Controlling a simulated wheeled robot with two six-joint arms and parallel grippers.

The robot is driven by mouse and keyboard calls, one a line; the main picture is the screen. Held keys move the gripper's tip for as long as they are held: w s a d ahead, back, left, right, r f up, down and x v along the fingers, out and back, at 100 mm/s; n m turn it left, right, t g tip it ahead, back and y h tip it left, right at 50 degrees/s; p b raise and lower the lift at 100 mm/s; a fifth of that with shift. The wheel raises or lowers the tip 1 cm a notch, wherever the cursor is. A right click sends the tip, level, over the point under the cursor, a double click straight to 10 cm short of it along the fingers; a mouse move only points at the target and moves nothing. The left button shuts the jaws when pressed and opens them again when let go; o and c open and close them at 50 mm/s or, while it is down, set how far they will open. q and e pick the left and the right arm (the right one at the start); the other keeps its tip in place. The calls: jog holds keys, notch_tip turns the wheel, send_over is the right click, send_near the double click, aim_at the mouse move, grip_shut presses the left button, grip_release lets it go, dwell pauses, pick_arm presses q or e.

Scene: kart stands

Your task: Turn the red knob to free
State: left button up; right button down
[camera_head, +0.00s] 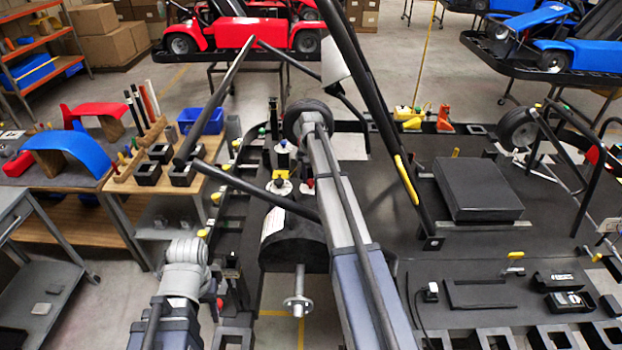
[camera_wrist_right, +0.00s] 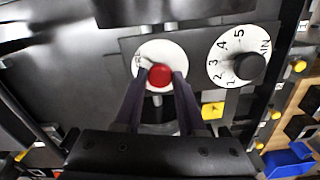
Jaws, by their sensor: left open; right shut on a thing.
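The red knob (camera_wrist_right: 160,75) sits at the centre of a white disc on a dark panel. Partly hidden lettering shows at the disc's left edge, too small to read fully. My right gripper (camera_wrist_right: 160,83) is shut on the red knob, one dark finger on either side. In the head view the red knob (camera_head: 308,183) shows beside my right arm, which hides part of the panel; the right fingers are hard to make out there. My left arm (camera_head: 185,265) stands at the lower left; its gripper's fingers are not visible.
A numbered white dial (camera_wrist_right: 236,57) with a black knob is beside the red knob. A black kart tube (camera_head: 262,192) crosses close by, and the steering column's threaded end (camera_head: 298,305) points toward me. A wooden bench with a blue bin (camera_head: 200,121) is at the left.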

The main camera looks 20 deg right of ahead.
aim_at(311, 181)
dwell(0.3)
jog(key=c, duration=0.5)
grip_release()
notch_tip(311, 181, up, 8)
jog(key=p, duration=0.8)
jog(key=shift+f, duration=0.1)
